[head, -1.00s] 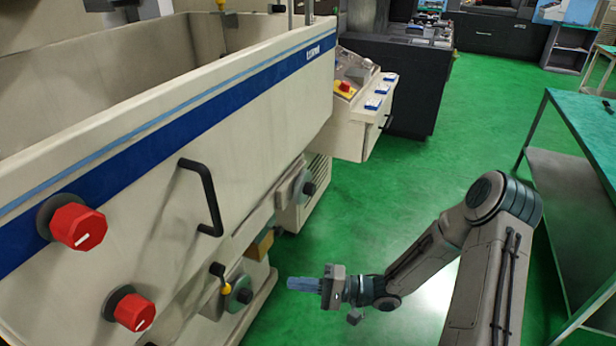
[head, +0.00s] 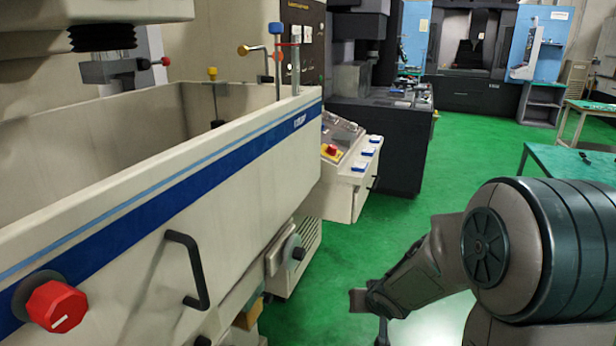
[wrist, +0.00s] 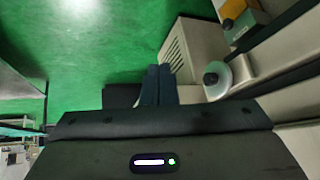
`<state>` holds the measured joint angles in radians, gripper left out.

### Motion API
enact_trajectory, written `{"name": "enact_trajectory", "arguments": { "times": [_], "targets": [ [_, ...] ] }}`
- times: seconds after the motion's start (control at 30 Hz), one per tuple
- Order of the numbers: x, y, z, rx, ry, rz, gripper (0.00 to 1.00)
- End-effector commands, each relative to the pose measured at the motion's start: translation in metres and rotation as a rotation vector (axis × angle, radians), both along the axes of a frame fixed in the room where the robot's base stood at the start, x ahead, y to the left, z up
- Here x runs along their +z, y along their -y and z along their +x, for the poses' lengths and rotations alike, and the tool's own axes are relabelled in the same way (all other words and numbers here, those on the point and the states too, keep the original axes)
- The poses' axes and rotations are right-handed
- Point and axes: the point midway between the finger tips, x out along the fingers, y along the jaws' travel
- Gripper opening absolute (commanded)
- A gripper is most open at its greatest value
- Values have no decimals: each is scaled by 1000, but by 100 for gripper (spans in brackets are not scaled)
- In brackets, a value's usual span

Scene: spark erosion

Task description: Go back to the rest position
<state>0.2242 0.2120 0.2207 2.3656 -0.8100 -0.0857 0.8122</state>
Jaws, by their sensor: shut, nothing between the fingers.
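My gripper (wrist: 158,86) shows in the wrist view with its two dark fingers together and nothing between them. It points over the green floor (wrist: 110,50), beside the lower side of the beige machine (wrist: 178,50). In the head view my arm stands at the lower right, bent, to the right of the beige machine (head: 240,150). The gripper's fingers are not visible there.
The machine's black handle (head: 187,270) and red knob (head: 56,305) stick out at the left. A control panel (head: 345,150) juts out behind. A green-topped table (head: 570,165) stands at the right. Green floor (head: 440,180) is open between them.

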Motion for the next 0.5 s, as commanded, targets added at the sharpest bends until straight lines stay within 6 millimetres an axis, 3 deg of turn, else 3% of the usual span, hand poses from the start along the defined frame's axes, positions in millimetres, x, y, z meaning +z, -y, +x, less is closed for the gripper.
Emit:
{"name": "enact_trajectory", "arguments": {
  "times": [0.03, 0.23, 0.5],
  "targets": [
    [16, 9, -8, -22, 1, -52, 0],
    [61, 38, -57, -107, -68, -201, 0],
    [102, 40, -147, -124, -229, -218, 0]
  ]
}}
